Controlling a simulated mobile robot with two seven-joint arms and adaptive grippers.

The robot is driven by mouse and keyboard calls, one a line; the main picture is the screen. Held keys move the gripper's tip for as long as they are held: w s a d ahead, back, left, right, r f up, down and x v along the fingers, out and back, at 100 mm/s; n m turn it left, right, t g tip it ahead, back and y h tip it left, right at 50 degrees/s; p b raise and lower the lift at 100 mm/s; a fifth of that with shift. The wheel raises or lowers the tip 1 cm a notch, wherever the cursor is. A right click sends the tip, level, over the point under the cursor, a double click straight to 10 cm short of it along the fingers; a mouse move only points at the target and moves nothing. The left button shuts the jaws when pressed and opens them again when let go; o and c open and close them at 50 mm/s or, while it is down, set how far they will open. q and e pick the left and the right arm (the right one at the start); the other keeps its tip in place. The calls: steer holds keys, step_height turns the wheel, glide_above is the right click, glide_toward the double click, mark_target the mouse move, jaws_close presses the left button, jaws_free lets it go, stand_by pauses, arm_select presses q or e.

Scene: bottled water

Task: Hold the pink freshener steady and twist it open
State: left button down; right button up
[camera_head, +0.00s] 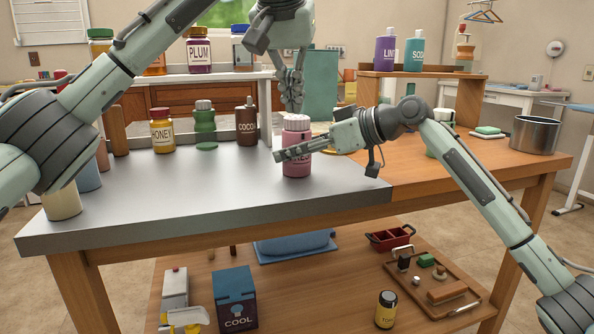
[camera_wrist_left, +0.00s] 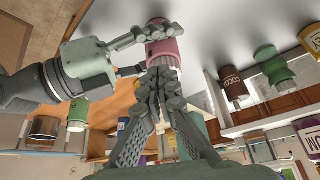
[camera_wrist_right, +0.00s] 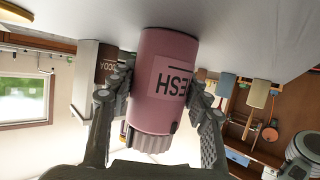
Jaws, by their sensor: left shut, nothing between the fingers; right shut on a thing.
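The pink freshener (camera_head: 297,169) stands upright on the grey part of the table, with a lighter pink ribbed lid. My right gripper (camera_head: 284,154) reaches in from the right and is shut around its body. In the right wrist view the freshener (camera_wrist_right: 166,75) sits between both fingers, its label partly readable as "ESH". My left gripper (camera_head: 292,109) points down just above the lid, its fingers shut with nothing between them. In the left wrist view the shut fingertips (camera_wrist_left: 163,68) overlap the lid, so I cannot tell whether they touch it.
A cocoa bottle (camera_head: 247,126), a green bottle (camera_head: 204,122) and a honey jar (camera_head: 162,136) stand behind and left of the freshener. A metal pot (camera_head: 534,134) stands far right on the wood. The grey surface in front of the freshener is clear.

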arm_select(q)
step_height(320, 180, up, 4)
steer(key=shift+f, duration=0.25)
arm_select(e)
steer(key=o, duration=1.1)
steer(key=shift+o, duration=0.2)
